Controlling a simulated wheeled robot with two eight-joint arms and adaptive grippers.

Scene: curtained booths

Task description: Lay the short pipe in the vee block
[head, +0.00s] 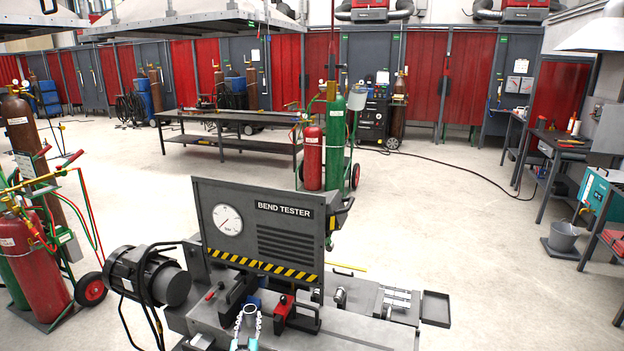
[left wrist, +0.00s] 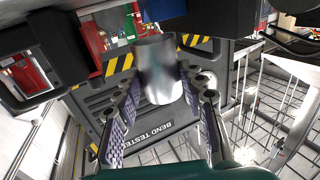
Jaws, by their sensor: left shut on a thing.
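The short pipe (left wrist: 158,72) is a bare grey metal tube, seen large in the left wrist view between the two fingers. My left gripper (left wrist: 160,100) is shut on it. In the head view my left gripper (head: 248,318) is low in the picture, over the bed of the bend tester (head: 260,225), in front of its striped panel. The pipe is small and hard to make out there. I cannot pick out the vee block surely among the dark fixtures near the gripper. My right gripper is not in view.
A red-and-black fixture (head: 286,311) stands close right of my left gripper. A small grey fitting (head: 340,297), a rack of metal pieces (head: 396,301) and an empty dark tray (head: 435,308) are further right. A motor (head: 150,275) is at left.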

